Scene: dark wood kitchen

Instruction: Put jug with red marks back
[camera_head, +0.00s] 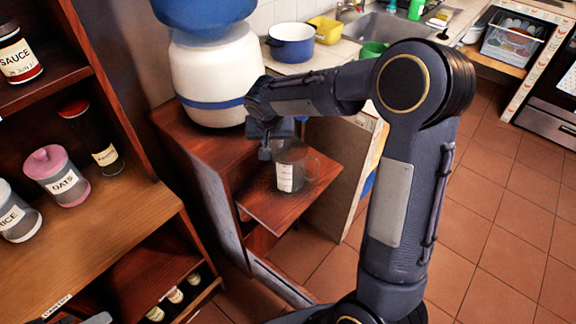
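A clear jug (286,177) with a pale measuring patch stands on a dark wood shelf board (296,203) below the water dispenser. The colour of its marks is too small to make out. My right arm comes in from the lower right, and its gripper (274,150) points down at the top left of the jug. The fingers overlap the jug's upper edge in the picture. I cannot tell whether they are closed on it or just beside it.
The blue and white water dispenser (222,75) stands just behind and left of my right gripper. A tall wood shelf (140,215) with labelled jars fills the left. A counter with a blue pot (291,45) is behind. Tiled floor (515,225) is clear at right.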

